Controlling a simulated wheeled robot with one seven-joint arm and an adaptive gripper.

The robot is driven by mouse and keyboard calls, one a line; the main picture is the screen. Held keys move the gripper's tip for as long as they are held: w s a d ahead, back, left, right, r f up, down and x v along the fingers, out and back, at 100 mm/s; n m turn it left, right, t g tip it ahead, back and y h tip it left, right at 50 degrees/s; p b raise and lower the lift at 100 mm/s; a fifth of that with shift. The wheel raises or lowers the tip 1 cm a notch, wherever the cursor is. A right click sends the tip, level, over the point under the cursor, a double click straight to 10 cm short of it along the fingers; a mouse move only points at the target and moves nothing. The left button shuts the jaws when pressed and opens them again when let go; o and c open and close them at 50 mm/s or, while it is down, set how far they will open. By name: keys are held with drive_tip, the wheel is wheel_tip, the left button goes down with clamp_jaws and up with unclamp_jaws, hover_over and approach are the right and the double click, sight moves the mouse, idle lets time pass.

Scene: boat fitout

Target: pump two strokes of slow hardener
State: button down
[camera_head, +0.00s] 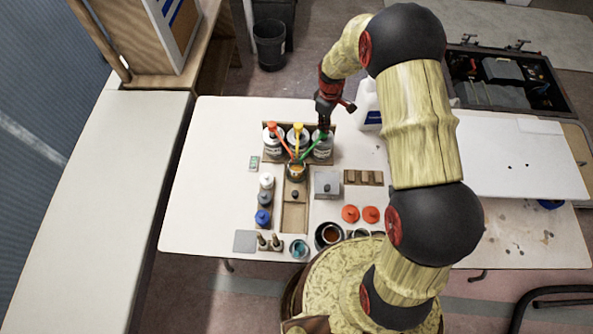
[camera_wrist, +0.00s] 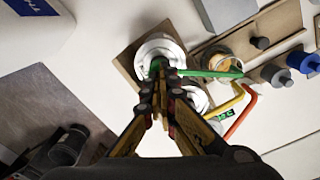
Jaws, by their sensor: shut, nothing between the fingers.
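Three pale cans with coloured pumps stand in a row at the back of the table. The right can (camera_head: 323,151) has a green pump (camera_head: 310,149), the middle one a yellow pump (camera_head: 299,136), the left one an orange-red pump (camera_head: 280,137). I cannot read which holds slow hardener. The spouts converge over a cup (camera_head: 296,173) with amber contents. My gripper (camera_head: 323,123) is shut and empty, pointing down at the green pump's head. In the wrist view, its fingertips (camera_wrist: 161,72) overlap the head of the green pump (camera_wrist: 212,73); I cannot tell whether they touch.
A white jug (camera_head: 367,105) stands right of the cans, close to my gripper. In front are a grey block (camera_head: 327,184), orange lids (camera_head: 350,213) and several small bottles, including a blue one (camera_head: 263,217). The table's left part is clear.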

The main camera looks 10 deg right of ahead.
drive_tip(key=shift+r, duration=0.15)
drive_tip(key=shift+r+p, duration=1.25)
drive_tip(key=shift+r, duration=0.85)
drive_tip(key=shift+f, duration=0.2)
drive_tip(key=shift+f+b, duration=1.35)
drive_tip(key=shift+f, duration=0.75)
drive_tip(key=shift+r, duration=0.15)
drive_tip(key=shift+r+p, duration=1.25)
drive_tip(key=shift+r, duration=0.9)
wheel_tip(320, 180, up, 3)
drive_tip(key=shift+f+p, duration=0.1)
drive_tip(key=shift+p, duration=0.7)
